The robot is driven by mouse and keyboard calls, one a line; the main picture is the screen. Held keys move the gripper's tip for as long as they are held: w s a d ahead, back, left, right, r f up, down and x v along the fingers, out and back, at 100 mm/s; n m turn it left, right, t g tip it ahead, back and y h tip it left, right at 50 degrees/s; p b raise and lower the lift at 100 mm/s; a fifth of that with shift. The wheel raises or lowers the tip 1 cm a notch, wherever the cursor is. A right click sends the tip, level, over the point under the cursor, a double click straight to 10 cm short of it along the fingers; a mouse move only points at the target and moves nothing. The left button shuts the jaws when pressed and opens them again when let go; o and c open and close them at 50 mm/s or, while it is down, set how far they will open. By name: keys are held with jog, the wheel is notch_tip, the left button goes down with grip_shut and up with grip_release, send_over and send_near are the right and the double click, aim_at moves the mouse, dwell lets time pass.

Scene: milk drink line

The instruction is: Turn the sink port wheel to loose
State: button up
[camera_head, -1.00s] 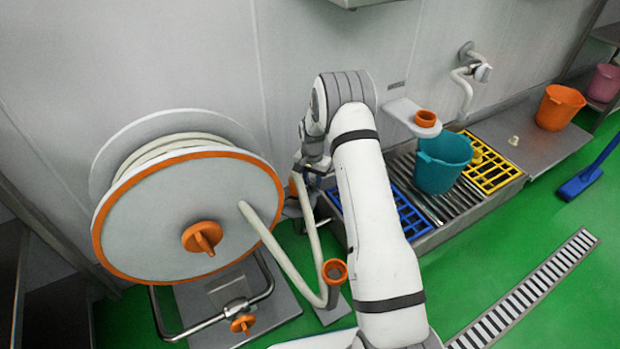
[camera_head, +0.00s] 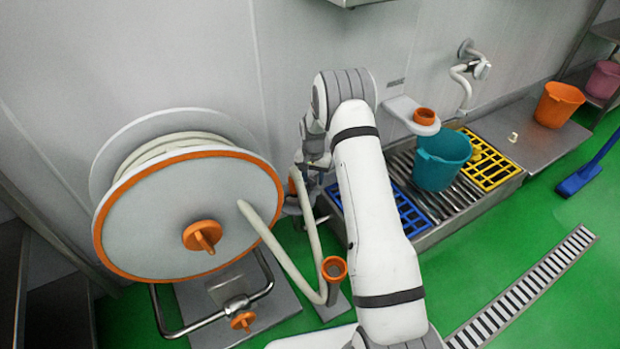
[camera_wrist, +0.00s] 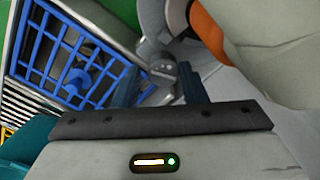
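My gripper (camera_wrist: 159,73) shows in the wrist view with its two dark fingers apart. A small grey metal piece (camera_wrist: 164,72) with bar-like arms lies between and just beyond the fingertips. It may be the sink port wheel, but I cannot tell for sure. The fingers appear apart from it at the sides. In the head view my gripper (camera_head: 316,170) is left of the sink (camera_head: 425,215), beside the hose (camera_head: 305,215), and my arm hides much of that spot. An orange collar on a pale body (camera_wrist: 207,28) is close at the upper right in the wrist view.
A large hose reel (camera_head: 165,215) with an orange rim stands left. Blue grates (camera_head: 408,215), a teal bucket (camera_head: 443,163) and a yellow grate (camera_head: 490,165) are on the sink. An orange bucket (camera_head: 557,104) stands at right.

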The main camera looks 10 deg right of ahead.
aim_at(312, 180)
jog(key=shift+o, duration=1.3)
jog(key=shift+a, duration=0.15)
notch_tip(312, 180, up, 8)
jog(key=p, duration=0.2)
jog(key=shift+p, duration=0.35)
jog(key=shift+f, duration=0.1)
jog(key=shift+s, duration=0.1)
